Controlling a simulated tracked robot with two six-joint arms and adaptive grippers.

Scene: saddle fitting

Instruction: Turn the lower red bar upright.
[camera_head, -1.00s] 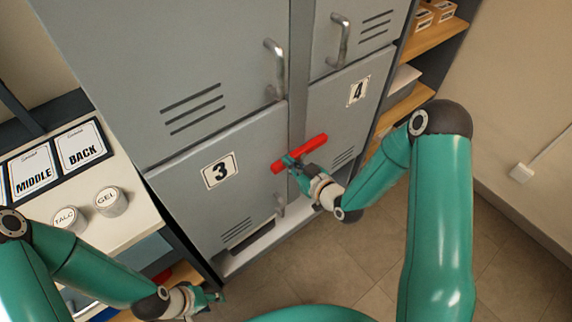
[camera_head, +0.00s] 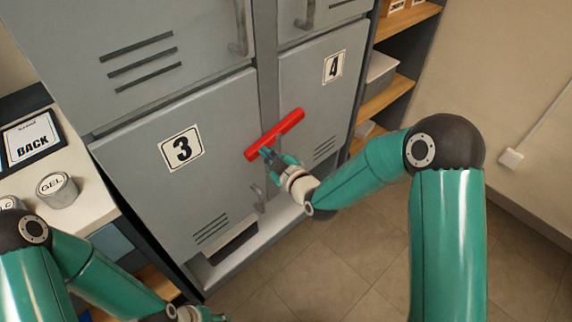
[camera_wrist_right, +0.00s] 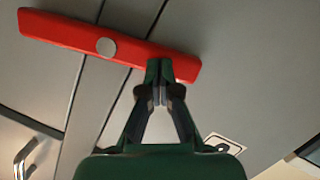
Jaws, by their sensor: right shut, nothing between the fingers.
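The red bar (camera_head: 284,127) lies across the post between locker doors 3 and 4, tilted with its right end higher, not upright. In the right wrist view the bar (camera_wrist_right: 70,33) shows a round silver disc on its face. My right gripper (camera_head: 266,154) is shut and empty at the bar's left end. In the right wrist view its closed fingertips (camera_wrist_right: 158,72) are at the bar's edge; I cannot tell if they touch. My left gripper (camera_head: 203,315) is at the bottom edge, partly cut off, and its jaws are unclear. No second red bar is in view.
Door 3 (camera_head: 160,190) and door 4 (camera_head: 310,95) are closed. A handle (camera_head: 258,198) stands out below the bar, and others above it. A shelf unit (camera_head: 405,22) is to the right. A counter with a GEL jar (camera_head: 57,190) is at left. Floor at right is clear.

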